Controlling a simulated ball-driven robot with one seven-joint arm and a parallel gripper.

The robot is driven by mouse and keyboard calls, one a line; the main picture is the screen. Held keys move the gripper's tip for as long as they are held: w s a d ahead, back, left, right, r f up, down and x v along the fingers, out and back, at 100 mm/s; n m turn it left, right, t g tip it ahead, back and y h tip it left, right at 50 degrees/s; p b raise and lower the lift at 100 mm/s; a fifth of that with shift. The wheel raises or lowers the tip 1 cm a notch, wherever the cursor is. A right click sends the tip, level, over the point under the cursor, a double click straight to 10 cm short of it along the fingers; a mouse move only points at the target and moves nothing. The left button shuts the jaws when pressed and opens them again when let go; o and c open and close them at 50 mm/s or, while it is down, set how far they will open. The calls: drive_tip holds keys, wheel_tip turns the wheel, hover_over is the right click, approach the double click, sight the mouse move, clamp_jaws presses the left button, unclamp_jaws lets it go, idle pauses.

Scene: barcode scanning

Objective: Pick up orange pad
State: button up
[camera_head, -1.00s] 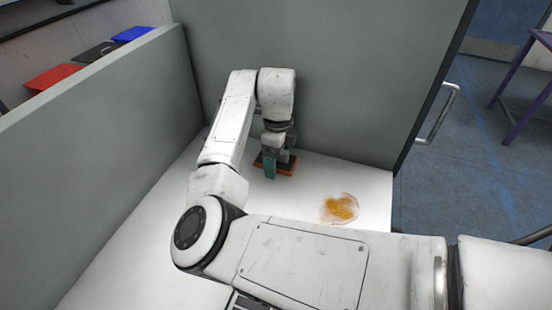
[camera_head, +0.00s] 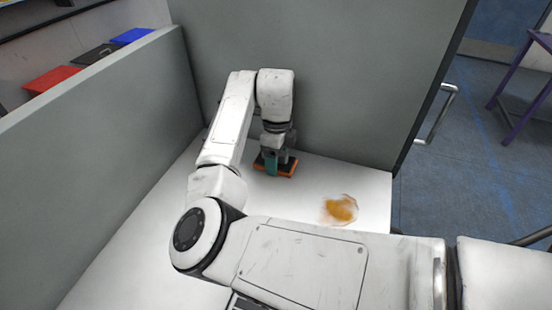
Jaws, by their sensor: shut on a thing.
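The orange pad (camera_head: 288,171) is a flat orange block with a dark top, near the back of the white table surface. My gripper (camera_head: 272,164) points down onto it, with a teal finger in front of the pad's middle. It is shut on the pad. The fingers hide part of the pad. I cannot tell whether the pad rests on the surface or is slightly above it.
An orange-brown stain (camera_head: 341,209) lies on the white surface (camera_head: 370,190) to the right of the pad. Grey panels stand behind (camera_head: 350,100) and at left (camera_head: 100,130). Red (camera_head: 52,85), black and blue items sit beyond the left panel.

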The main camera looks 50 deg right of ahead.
drive_tip(key=shift+r, duration=0.5)
wheel_tip(320, 180, up, 2)
drive_tip(key=shift+s+r+b, duration=0.1)
drive_tip(key=shift+r+b, duration=0.1)
drive_tip(key=shift+b, duration=0.15)
drive_tip(key=s+a+r, duration=0.2)
drive_tip(key=s+r, duration=0.2)
drive_tip(key=s, duration=0.2)
drive_tip(key=s+a+r, duration=0.2)
drive_tip(key=s+r, duration=0.3)
drive_tip(key=s, duration=0.2)
drive_tip(key=shift+a+r, duration=0.3)
drive_tip(key=shift+a, duration=0.05)
